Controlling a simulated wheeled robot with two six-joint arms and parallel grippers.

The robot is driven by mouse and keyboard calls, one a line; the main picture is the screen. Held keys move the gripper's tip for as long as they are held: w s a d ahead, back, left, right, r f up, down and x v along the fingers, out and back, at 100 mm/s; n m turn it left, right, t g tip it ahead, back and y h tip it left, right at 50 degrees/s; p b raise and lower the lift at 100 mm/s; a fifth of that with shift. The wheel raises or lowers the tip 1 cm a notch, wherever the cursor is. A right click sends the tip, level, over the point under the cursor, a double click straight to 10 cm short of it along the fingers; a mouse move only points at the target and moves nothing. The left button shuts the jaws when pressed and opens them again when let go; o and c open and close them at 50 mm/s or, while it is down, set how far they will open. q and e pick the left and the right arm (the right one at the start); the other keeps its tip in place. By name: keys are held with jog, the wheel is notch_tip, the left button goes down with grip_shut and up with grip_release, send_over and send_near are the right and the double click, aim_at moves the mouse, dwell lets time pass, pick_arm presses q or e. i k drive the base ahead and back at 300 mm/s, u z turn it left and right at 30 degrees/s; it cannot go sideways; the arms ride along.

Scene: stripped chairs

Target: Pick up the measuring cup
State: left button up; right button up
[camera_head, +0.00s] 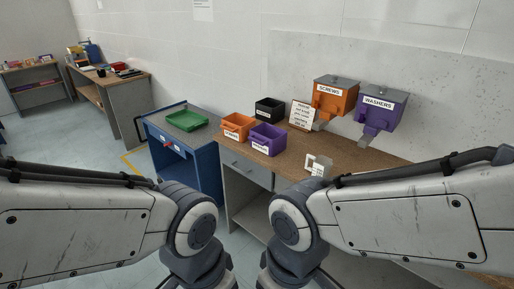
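A small pale, box-like vessel (313,161) with a dark opening or window stands near the front edge of the wooden workbench (252,159), right of the bins. It may be the measuring cup, but it is too small to tell for sure. A white label or card sits against its right side. My two arms come in from the left and right and bend downward at the bottom middle. Both grippers are below the picture and out of view.
An orange bin (236,128), a purple bin (267,138) and a black bin (269,110) stand on the bench beside a sign (301,114). Orange SCREWS (334,99) and purple WASHERS (379,111) dispensers hang above. A green tray (187,121) lies on a blue cabinet (205,165).

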aim_at(318, 167)
jog(key=u, duration=0.05)
jog(key=i, duration=0.95)
jog(key=z, duration=0.5)
jog(key=i, duration=0.85)
jog(key=z, duration=0.45)
